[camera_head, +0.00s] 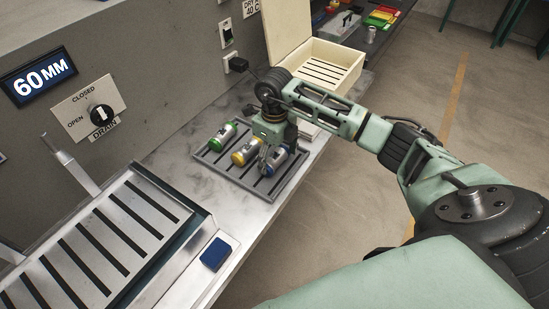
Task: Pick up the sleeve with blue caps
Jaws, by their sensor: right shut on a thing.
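Three metal sleeves lie side by side on a grey slatted tray (211,157). The sleeve with blue caps (278,158) is the rightmost, the sleeve with yellow caps (245,152) is in the middle, and the sleeve with green caps (222,137) is at the left. My right gripper (272,160) reaches down over the tray and is shut on the sleeve with blue caps. The gripper body hides part of that sleeve, and I cannot tell whether it still touches the tray. My left gripper is not in view.
An open cream box (343,54) with a slatted bottom stands behind the tray. A metal slatted rack (135,222) and a blue block (215,254) are at the front left. A wall panel with a drain knob (102,117) rises at the left. The bench between rack and tray is clear.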

